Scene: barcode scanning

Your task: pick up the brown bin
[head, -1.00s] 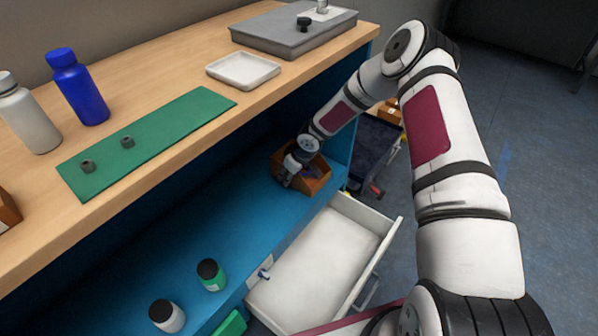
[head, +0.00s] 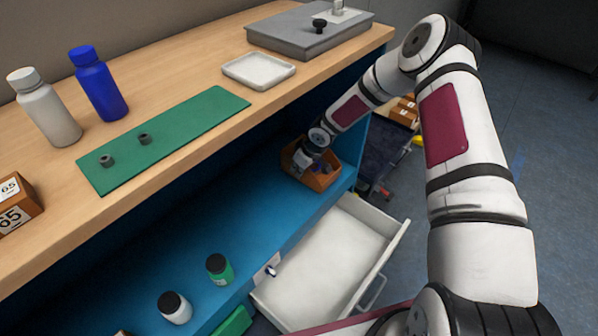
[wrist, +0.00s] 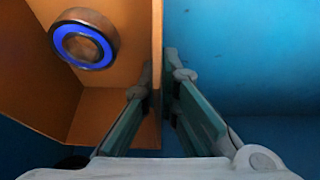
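The brown bin (head: 325,180) sits on the blue shelf under the counter, near the shelf's right end, in the head view. Small items lie inside it. My gripper (head: 300,170) is at the bin's left side, pointing down. In the wrist view, the bin's thin wall (wrist: 157,40) runs between the two fingers of my gripper (wrist: 160,75). The fingers are close together, one inside the bin and one outside, and look shut on the wall. A ring-shaped part with a blue band (wrist: 86,40) lies in the bin. The bin appears to rest on the shelf.
An open white drawer (head: 325,262) juts out below the shelf. Bottles with black caps, one green (head: 219,269) and one white (head: 175,308), stand on the shelf. A dark cart (head: 385,150) stands beyond the shelf's end.

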